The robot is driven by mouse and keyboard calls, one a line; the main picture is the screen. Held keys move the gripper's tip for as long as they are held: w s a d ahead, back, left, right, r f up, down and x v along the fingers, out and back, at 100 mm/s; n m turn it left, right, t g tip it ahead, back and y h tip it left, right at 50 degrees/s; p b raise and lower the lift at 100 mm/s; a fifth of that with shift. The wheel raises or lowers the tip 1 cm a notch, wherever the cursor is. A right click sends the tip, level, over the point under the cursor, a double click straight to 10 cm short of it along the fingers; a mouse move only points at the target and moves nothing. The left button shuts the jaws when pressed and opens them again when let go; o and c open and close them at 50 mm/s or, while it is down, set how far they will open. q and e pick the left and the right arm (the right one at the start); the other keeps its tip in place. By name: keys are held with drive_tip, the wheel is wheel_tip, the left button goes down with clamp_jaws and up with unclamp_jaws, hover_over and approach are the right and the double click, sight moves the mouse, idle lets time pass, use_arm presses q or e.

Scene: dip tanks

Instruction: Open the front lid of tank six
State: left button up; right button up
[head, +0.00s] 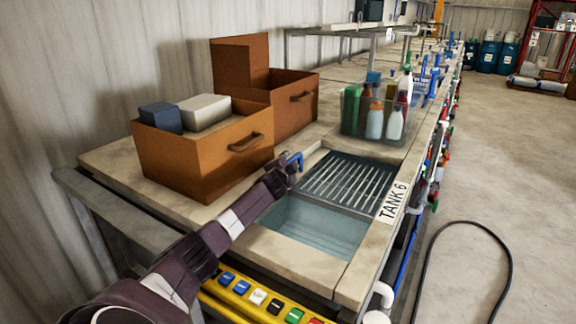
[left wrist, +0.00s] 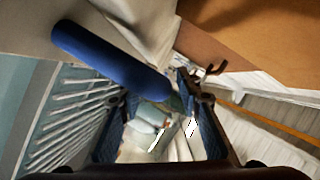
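Tank six (head: 391,203), marked "TANK 6" on its right rim, is set in the bench. Its back part shows a slatted grate (head: 350,182); its front part shows a pale blue, see-through surface (head: 310,228), and I cannot tell whether this is a lid or liquid. A blue handle (head: 298,158) stands at the tank's left edge. My left gripper (head: 287,170) is beside it. In the left wrist view the handle (left wrist: 108,58) is a thick blue rod, its end near the fingertips (left wrist: 157,97). The fingers are apart. My right gripper is out of view.
Two orange-brown boxes (head: 200,155) (head: 292,108) stand behind my left gripper, close to it. A clear bin of bottles (head: 350,112) is past the grate. A yellow button panel (head: 255,300) runs along the front. A black hose (head: 428,250) lies on the floor at right.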

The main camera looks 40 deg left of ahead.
use_arm(q)
drive_tip(key=v, duration=1.1)
drive_tip(key=shift+s+d, duration=0.2)
drive_tip(key=shift+s, duration=0.15)
drive_tip(key=shift+r, duration=0.1)
